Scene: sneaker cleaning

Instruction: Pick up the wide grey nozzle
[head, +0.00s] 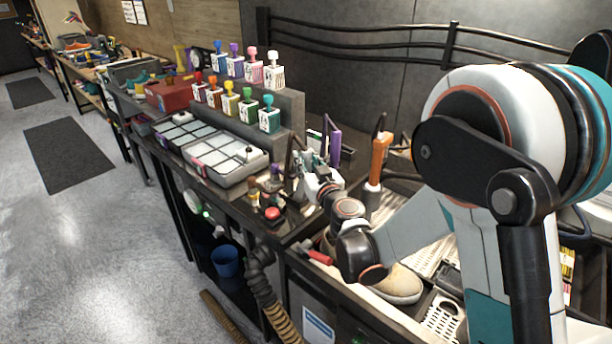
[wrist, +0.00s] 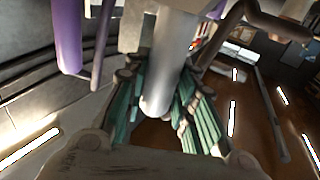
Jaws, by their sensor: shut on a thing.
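The wide grey nozzle (wrist: 163,75) is a smooth pale grey cylinder in the middle of the wrist view. My gripper (wrist: 158,105) has its teal-padded fingers on either side of it and is shut on it. In the head view my gripper (head: 308,168) is at the tool stand on the bench, and the arm hides part of it. I cannot tell the nozzle apart there. Whether the nozzle is clear of its holder cannot be told.
A purple tool (head: 335,148) stands close to the right of my gripper, also in the wrist view (wrist: 68,38). An orange tool (head: 379,158) stands further right. A red button (head: 272,213), a compartment tray (head: 226,160) and a beige shoe (head: 398,284) are nearby.

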